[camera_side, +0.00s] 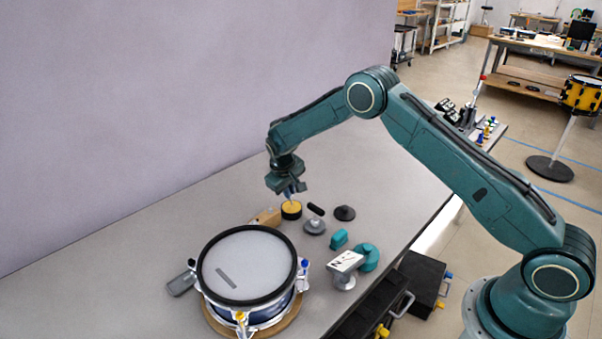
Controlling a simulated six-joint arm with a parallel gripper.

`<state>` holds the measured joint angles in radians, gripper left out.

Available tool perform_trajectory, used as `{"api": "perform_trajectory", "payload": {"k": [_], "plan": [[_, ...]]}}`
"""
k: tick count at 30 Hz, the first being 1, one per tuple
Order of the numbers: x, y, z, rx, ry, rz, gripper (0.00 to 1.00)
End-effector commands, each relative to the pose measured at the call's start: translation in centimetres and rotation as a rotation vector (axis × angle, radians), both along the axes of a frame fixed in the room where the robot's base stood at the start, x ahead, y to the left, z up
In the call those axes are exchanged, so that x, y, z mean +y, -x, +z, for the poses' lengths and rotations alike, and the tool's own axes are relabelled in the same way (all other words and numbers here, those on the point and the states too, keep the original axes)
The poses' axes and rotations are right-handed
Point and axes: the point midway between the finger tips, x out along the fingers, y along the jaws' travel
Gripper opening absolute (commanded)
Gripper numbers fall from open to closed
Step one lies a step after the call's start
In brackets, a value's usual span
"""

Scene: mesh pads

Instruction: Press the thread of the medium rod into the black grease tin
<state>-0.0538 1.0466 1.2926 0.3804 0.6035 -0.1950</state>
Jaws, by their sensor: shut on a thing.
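The black grease tin (291,214) stands on the grey table behind the drum, with yellow grease showing in its open top. My gripper (288,191) is right above the tin, pointing down.
A drum with a mesh pad (247,262) fills the front of the table. Near the tin are a wooden block (266,217), a grey knob-like piece (314,227), a dark cone (344,213) and a teal block (338,239). The table's left rear is clear.

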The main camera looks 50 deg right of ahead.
Motion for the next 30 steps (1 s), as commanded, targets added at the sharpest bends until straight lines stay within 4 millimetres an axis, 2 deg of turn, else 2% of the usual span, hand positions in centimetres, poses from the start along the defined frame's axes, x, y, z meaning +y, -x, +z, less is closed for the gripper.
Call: {"api": "perform_trajectory", "payload": {"k": [30], "plan": [[0.0,-0.01,-0.87,0.0,0.0,0.0,0.0]]}}
